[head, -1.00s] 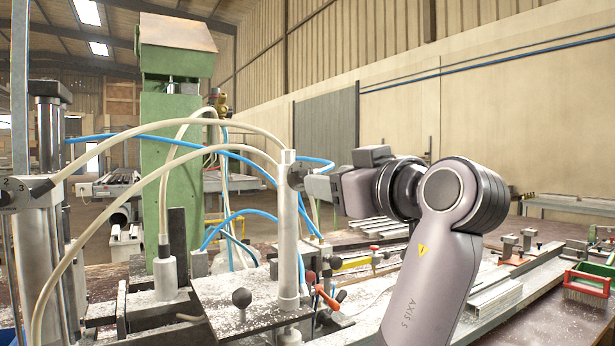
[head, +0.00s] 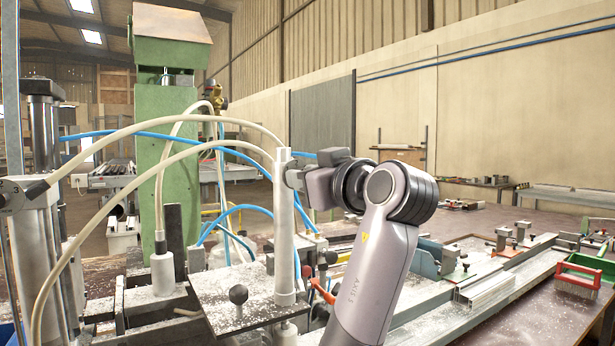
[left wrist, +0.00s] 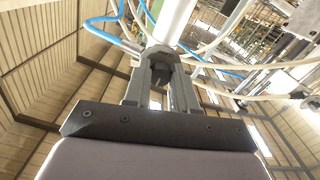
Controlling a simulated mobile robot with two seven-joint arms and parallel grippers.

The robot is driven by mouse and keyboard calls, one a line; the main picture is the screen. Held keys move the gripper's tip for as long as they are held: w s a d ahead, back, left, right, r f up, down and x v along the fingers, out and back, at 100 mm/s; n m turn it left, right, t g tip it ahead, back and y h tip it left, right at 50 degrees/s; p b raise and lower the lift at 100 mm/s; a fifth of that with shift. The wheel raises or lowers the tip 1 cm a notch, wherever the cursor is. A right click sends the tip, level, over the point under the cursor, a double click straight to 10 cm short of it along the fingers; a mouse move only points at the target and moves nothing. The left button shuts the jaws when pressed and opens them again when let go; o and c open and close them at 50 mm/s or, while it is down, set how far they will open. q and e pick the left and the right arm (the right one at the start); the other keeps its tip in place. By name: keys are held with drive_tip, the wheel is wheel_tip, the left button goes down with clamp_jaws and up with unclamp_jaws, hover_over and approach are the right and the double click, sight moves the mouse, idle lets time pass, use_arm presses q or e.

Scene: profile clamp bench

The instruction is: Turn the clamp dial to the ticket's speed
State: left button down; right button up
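The white upright post (head: 283,235) stands at the middle of the clamp fixture. My left gripper (head: 291,179) is at the upper part of this post, on its right side. In the left wrist view a dark round part, which looks like the dial (left wrist: 161,66), lies between the tips of my left gripper (left wrist: 161,80). I cannot tell whether the fingers press on it or only stand around it. The dial's face and marks are hidden. No readable ticket shows. My right gripper is not in view.
White and blue hoses arch left of and behind the post. A black-knobbed plate (head: 238,300) is below. A green machine column (head: 165,120) stands behind left. A metal cylinder (head: 38,270) is at far left. Aluminium profiles (head: 486,292) and a red-and-green brush (head: 580,275) lie right.

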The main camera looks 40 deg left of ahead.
use_arm(q)
drive_tip(key=shift+m, duration=0.3)
drive_tip(key=m, duration=1.1)
drive_tip(key=shift+r, duration=0.1)
drive_tip(key=shift+m, duration=0.3)
idle(0.4)
drive_tip(key=c, duration=0.9)
unclamp_jaws()
drive_tip(key=shift+d, duration=0.1)
